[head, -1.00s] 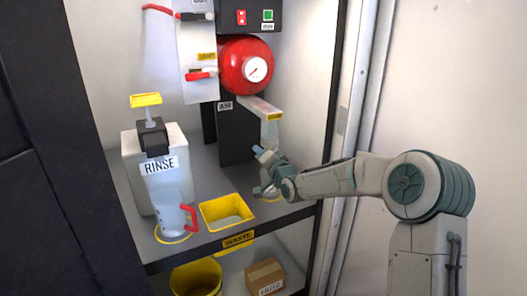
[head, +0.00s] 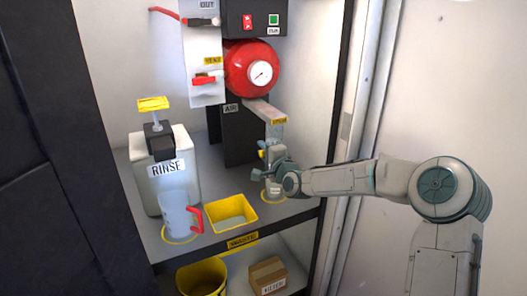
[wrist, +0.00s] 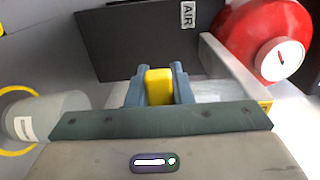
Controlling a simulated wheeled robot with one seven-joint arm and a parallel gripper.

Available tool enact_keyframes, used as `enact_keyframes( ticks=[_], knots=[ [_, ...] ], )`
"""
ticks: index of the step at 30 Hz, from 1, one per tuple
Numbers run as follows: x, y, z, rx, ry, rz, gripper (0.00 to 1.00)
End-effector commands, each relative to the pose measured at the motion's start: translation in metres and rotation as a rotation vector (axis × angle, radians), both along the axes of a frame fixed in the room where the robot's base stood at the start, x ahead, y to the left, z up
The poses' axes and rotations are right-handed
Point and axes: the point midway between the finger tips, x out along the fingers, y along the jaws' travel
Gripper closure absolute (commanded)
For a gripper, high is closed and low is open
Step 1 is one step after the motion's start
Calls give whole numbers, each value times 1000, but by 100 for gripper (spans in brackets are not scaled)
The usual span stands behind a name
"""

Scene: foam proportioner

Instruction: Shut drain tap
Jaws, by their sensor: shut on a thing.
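A yellow tap handle (wrist: 158,86) sits between the two blue-grey fingers of my gripper (wrist: 159,88) in the wrist view, and the fingers are shut on it. In the head view my gripper (head: 266,151) is below the front end of the grey bracket under the red tank. Small yellow parts of the tap handle (head: 261,144) show beside the fingers. The tap's body and its outlet are mostly hidden by my gripper, so how far it is turned cannot be told.
A clear cup (head: 272,190) stands in a yellow ring below my gripper. A yellow waste tray (head: 231,212), a jug with a red handle (head: 178,216) and the rinse bottle (head: 165,170) stand to the left. The red tank (head: 251,68) is above. A cabinet post is on the right.

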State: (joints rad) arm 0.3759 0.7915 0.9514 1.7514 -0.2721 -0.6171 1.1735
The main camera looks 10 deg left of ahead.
Motion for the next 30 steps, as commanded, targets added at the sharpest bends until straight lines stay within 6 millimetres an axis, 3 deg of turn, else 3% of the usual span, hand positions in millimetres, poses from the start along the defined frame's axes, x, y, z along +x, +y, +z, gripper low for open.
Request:
enact_keyframes(
  ticks=[13,14,15,16,26,30],
  knots=[
    [0,1,0,9,8,1,100],
    [0,1,0,9,8,1,74],
    [0,1,0,10,7,1,63],
    [0,1,0,10,7,1,58],
    [-1,-2,1,8,6,-1,58],
    [-11,-8,1,7,5,-1,58]
  ],
)
